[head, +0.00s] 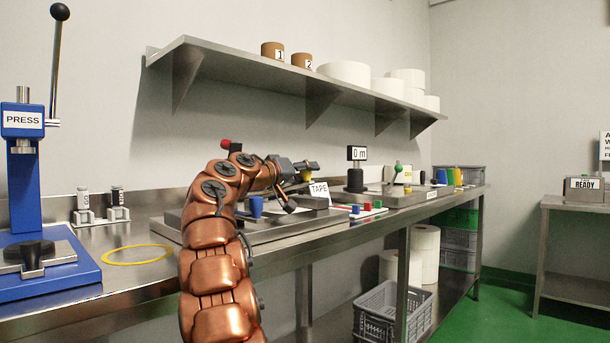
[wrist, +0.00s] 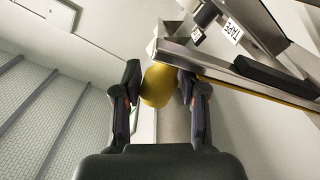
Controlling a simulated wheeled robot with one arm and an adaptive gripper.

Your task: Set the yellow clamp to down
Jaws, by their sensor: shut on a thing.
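The yellow clamp (wrist: 158,88) shows as a rounded yellow knob between my two fingers in the wrist view. In the head view a small bit of its yellow (head: 306,176) shows beside the fingers at the tape station. My gripper (head: 297,172) reaches over the station from the left and is shut on this knob; it also shows in the wrist view (wrist: 160,80). The rest of the clamp is mostly hidden by my gripper, so I cannot tell its setting.
A TAPE sign (head: 319,190) stands close to my gripper. A blue knob (head: 256,206) and a red knob (head: 226,144) are near my arm. A blue press (head: 40,200) stands at left, with a yellow ring (head: 137,262) on the bench. A shelf (head: 230,60) hangs above.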

